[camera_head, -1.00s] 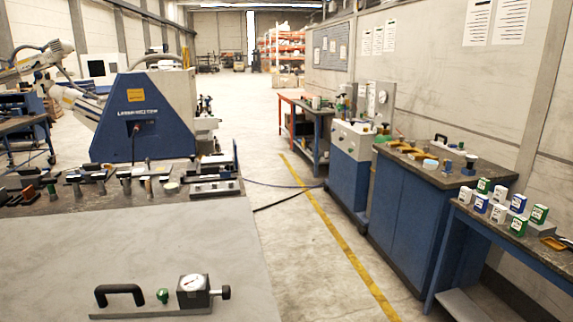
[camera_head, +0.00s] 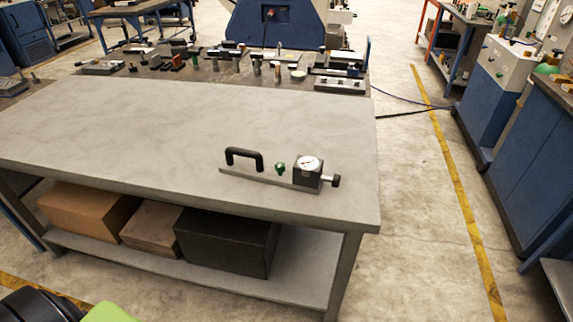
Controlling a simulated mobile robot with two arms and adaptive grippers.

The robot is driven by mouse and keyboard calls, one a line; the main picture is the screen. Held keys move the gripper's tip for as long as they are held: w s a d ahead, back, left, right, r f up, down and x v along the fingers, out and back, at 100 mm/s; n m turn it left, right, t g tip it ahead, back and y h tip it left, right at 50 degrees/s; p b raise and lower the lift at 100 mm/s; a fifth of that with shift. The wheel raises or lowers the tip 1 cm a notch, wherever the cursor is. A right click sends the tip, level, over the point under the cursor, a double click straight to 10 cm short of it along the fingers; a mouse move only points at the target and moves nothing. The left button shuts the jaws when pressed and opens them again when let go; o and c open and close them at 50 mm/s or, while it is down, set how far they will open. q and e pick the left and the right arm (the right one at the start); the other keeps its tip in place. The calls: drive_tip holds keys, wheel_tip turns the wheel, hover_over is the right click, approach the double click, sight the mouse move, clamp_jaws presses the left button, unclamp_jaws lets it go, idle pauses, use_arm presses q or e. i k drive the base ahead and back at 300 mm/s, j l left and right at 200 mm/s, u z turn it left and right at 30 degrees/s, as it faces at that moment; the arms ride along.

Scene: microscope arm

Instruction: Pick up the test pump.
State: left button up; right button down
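The test pump (camera_head: 270,181) lies on the grey table (camera_head: 130,130), near its front right corner. It has a flat metal base, a black handle (camera_head: 244,157) at the left, a green knob (camera_head: 280,168) in the middle, and a black block with a round white dial gauge (camera_head: 308,163) at the right. A black knob sticks out at its right end. Nothing touches the pump except the table. Neither of my grippers is in view.
Several tools and small blocks (camera_head: 178,62) stand along the table's back edge. Boxes (camera_head: 228,242) sit on the shelf below. The tabletop left of the pump is clear. Blue cabinets (camera_head: 535,150) stand at the right, past a yellow floor line (camera_head: 455,180).

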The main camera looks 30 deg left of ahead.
sight(306, 174)
drive_tip(key=i+l+u, duration=0.1)
drive_tip(key=u, duration=0.75)
